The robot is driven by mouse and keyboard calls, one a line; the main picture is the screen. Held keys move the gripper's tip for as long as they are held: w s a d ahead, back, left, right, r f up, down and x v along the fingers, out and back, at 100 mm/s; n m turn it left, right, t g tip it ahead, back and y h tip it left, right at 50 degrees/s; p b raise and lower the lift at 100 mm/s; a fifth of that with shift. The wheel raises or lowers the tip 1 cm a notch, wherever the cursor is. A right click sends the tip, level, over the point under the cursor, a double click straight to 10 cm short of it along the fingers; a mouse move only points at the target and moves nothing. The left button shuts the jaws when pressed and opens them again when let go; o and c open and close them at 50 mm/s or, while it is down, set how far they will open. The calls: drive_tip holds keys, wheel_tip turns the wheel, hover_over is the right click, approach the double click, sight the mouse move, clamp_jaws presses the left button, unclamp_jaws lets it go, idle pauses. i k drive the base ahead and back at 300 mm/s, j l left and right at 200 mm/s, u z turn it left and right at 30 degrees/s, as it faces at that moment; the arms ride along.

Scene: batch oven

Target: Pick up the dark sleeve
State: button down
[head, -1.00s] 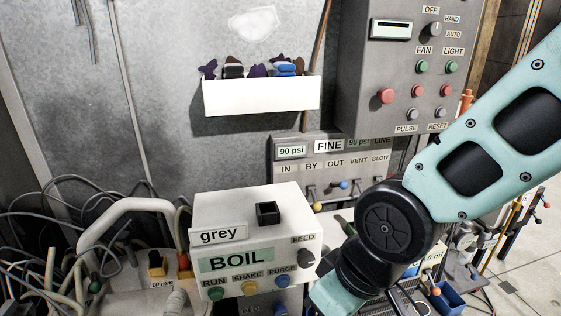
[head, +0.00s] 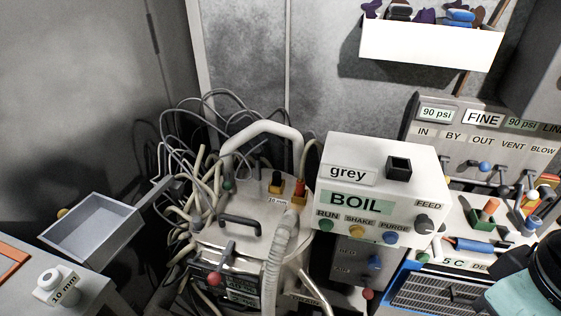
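The dark sleeve (head: 399,168) seems to be the short black square piece with an open top. It stands upright on top of a white control box (head: 345,148) labelled "grey" and "BOIL", towards its right side. Nothing touches it from above. My gripper is not in view. Only a part of my arm shows at the lower right edge, apart from the box and the sleeve.
A metal vessel (head: 226,238) with a tall pale handle and a hose stands left of the box, with tangled cables behind. A white wall bin (head: 430,45) hangs above right. A grey open tray (head: 92,232) is at left. A cluttered bench lies right.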

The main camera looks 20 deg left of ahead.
sight(276, 174)
drive_tip(key=u, duration=1.05)
